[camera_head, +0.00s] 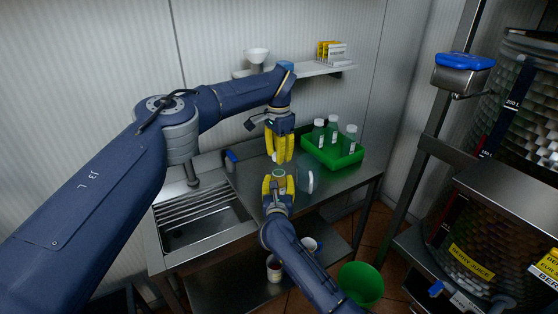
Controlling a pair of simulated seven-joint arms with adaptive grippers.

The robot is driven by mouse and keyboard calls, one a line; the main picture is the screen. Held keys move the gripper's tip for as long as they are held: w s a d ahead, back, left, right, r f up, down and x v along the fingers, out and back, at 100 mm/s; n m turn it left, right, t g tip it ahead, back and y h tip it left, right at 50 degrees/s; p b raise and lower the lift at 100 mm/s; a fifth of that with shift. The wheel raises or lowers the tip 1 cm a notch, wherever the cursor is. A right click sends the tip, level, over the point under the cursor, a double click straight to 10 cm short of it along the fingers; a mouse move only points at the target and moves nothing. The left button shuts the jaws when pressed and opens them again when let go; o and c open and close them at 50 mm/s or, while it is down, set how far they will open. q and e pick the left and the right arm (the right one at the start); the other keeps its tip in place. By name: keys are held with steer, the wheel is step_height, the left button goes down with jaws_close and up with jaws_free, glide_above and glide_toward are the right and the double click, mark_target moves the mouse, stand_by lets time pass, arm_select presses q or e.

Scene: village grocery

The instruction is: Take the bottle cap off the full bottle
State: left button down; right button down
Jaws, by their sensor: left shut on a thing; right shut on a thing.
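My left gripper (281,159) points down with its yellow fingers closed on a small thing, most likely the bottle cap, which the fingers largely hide. My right gripper (279,184) comes up from below, just under the left one. Its yellow fingers are closed around the bottle (279,174), of which only a pale greenish top shows between them. A small gap shows between the two sets of fingertips. How full the bottle is cannot be seen.
A green crate (334,160) with three capped, labelled bottles (350,139) stands at the back right of the steel counter. A clear round vessel (305,181) stands right of my grippers. A sink (205,228) is at left, a shelf (318,70) above, a green bucket (360,284) below.

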steer(key=shift+c, duration=2.4)
jaws_free()
steer(key=shift+s, duration=0.1)
